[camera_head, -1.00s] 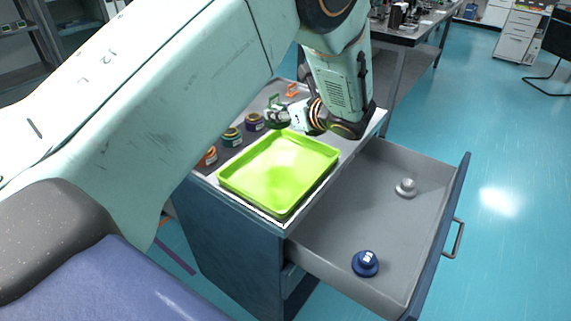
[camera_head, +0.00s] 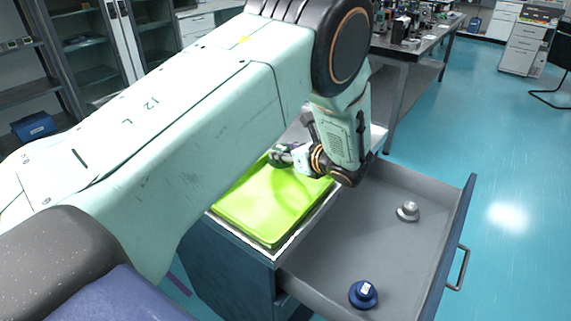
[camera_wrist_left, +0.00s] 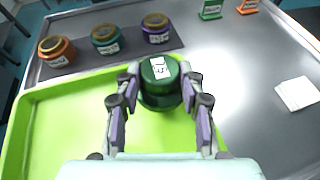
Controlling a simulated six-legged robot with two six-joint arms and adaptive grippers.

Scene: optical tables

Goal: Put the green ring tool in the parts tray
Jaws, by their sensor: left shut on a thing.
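The green ring tool (camera_wrist_left: 161,82) is a dark green stepped cylinder with a white label, upright between the fingers of my left gripper (camera_wrist_left: 158,98) in the wrist view. The gripper is shut on it. In the head view my left gripper (camera_head: 284,157) and the tool (camera_head: 276,157) are at the far end of the lime-green parts tray (camera_head: 262,207). In the wrist view the tool overlaps the far rim of the tray (camera_wrist_left: 60,125); its height above the tray is hard to tell. The tray looks empty. My right gripper is not in view.
Orange (camera_wrist_left: 57,50), teal (camera_wrist_left: 105,39) and purple (camera_wrist_left: 156,28) ring tools stand on a dark mat beyond the tray. Green (camera_wrist_left: 211,9) and orange (camera_wrist_left: 248,6) small pieces stand farther back. An open drawer (camera_head: 400,250) holds a blue piece (camera_head: 363,294) and a grey one (camera_head: 408,211).

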